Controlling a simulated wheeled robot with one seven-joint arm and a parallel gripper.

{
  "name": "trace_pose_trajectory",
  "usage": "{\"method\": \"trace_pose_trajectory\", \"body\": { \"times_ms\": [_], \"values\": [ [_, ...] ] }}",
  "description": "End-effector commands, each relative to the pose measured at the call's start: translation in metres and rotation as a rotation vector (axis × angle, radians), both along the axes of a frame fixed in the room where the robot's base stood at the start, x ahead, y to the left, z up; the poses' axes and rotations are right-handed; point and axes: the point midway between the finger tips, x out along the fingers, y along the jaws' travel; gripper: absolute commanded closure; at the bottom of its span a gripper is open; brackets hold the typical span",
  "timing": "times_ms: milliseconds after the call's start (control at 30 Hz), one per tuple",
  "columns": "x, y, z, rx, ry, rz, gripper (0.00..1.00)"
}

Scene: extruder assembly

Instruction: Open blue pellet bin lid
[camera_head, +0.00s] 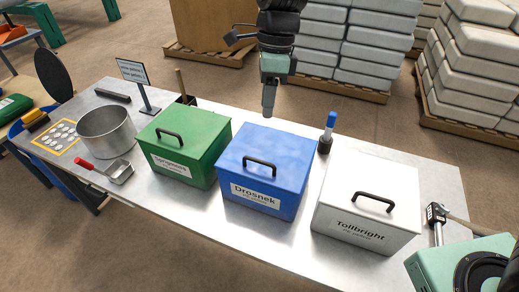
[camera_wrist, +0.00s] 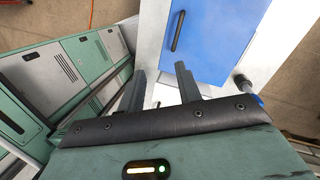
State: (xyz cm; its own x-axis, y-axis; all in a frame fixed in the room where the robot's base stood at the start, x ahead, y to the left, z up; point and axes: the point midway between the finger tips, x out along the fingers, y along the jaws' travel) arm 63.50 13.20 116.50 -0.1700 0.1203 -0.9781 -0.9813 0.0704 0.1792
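The blue pellet bin (camera_head: 256,186) stands on the table between a green bin and a white bin. Its label reads "Drosnek". Its blue lid (camera_head: 268,152) is shut, with a black bar handle (camera_head: 260,168) near the front edge. In the wrist view the lid (camera_wrist: 222,30) and its handle (camera_wrist: 178,31) are beyond the fingertips. My gripper (camera_head: 268,112) hangs above and behind the blue bin, pointing down, apart from it. In the wrist view my gripper (camera_wrist: 160,72) has its two fingers spread with nothing between them.
The green bin (camera_head: 182,160) stands left and the white bin (camera_head: 366,215) right, both with lids shut. A blue-capped bottle (camera_head: 327,132) stands close behind, between the blue and white bins. A steel pot (camera_head: 106,132), a red-handled scoop (camera_head: 108,170) and a sign (camera_head: 133,72) are further left.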

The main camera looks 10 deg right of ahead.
Motion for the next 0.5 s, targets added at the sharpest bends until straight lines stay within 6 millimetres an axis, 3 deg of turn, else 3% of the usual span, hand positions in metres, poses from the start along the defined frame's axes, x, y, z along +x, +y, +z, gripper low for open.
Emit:
{"method": "trace_pose_trajectory", "body": {
  "times_ms": [100, 200, 367, 500],
  "values": [
    [0.026, 0.000, -0.004, -0.055, 0.028, -0.227, 0.66],
    [0.037, 0.000, -0.006, -0.084, 0.041, -0.346, 0.66],
    [0.042, 0.000, -0.011, -0.101, 0.048, -0.413, 0.66],
    [0.039, 0.001, -0.026, -0.102, 0.050, -0.414, 0.66]
  ]
}}
